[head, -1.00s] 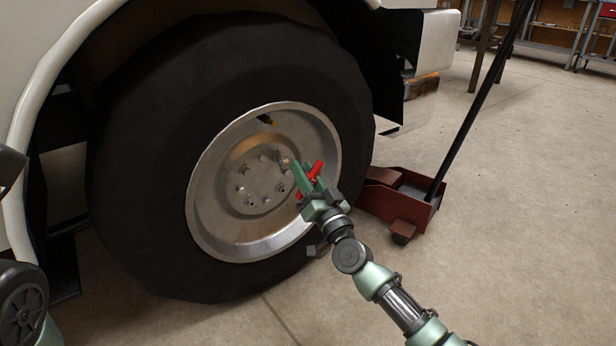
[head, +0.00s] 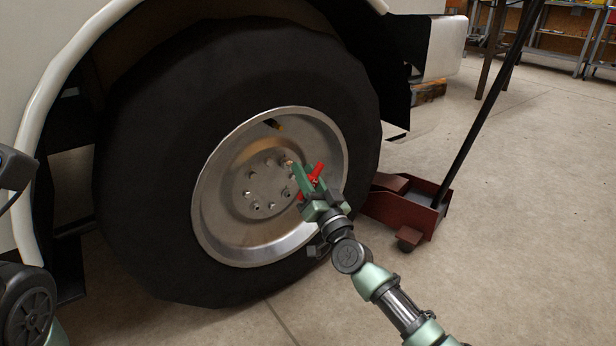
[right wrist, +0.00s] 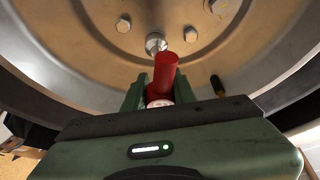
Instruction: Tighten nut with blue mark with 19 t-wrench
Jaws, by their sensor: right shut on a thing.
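The red t-wrench (head: 317,172) is held in my right gripper (head: 304,180), which is shut on it in front of the wheel's hub (head: 270,190). In the right wrist view its red shaft (right wrist: 166,70) stands between the two green fingers (right wrist: 161,90). A silver nut (right wrist: 156,42) lies just beyond the shaft's end in that view; I cannot tell whether they touch. Several other nuts ring the hub. No blue mark can be made out on any nut. My left gripper is not in view.
The big black tire (head: 150,190) with its silver rim (head: 213,235) fills the middle, under the white fender (head: 50,85). A red floor jack (head: 425,205) with a long black handle stands to the right. The floor (head: 530,260) at the right is clear.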

